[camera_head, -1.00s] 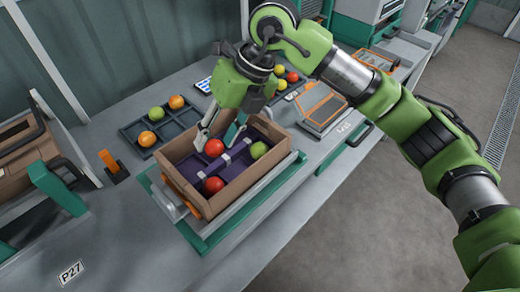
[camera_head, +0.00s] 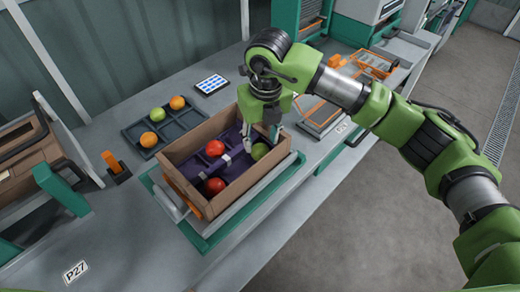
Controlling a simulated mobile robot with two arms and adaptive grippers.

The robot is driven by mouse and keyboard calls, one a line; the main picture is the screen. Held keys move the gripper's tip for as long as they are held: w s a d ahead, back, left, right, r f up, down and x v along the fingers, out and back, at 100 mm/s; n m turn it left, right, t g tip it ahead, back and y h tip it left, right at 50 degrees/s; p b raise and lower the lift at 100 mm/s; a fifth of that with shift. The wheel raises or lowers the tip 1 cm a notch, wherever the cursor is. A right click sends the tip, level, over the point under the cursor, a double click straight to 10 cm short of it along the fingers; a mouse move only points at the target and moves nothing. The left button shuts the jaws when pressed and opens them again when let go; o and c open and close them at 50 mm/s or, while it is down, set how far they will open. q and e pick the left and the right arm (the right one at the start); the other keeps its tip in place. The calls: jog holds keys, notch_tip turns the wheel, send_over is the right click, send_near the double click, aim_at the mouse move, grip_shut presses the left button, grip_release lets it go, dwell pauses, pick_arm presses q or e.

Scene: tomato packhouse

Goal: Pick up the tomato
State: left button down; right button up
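A cardboard crate (camera_head: 228,198) with a purple divided insert stands on the bench. In it, one red tomato (camera_head: 215,148) lies at the back left, another red tomato (camera_head: 214,186) at the front, and a green tomato (camera_head: 260,151) at the right. My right gripper (camera_head: 262,142) points down into the crate's right back part. Its fingers are apart, just above and beside the green tomato; I cannot tell whether they touch it. Nothing shows held. My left gripper is not in view.
A dark tray (camera_head: 173,137) with a green and two orange tomatoes lies behind left of the crate. A tablet (camera_head: 212,84) lies farther back. An orange holder (camera_head: 113,165) stands at left. The bench front left is clear.

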aim_at(260, 147)
jog(key=f, duration=0.1)
jog(key=f+p, duration=0.1)
jog(key=f, duration=0.1)
jog(key=shift+w+a+f, duration=0.1)
jog(key=shift+w+f, duration=0.2)
jog(key=shift+f, duration=0.05)
jog(key=shift+w+f, duration=0.1)
jog(key=shift+f, duration=0.4)
jog(key=c, duration=0.4)
jog(key=shift+c, duration=0.2)
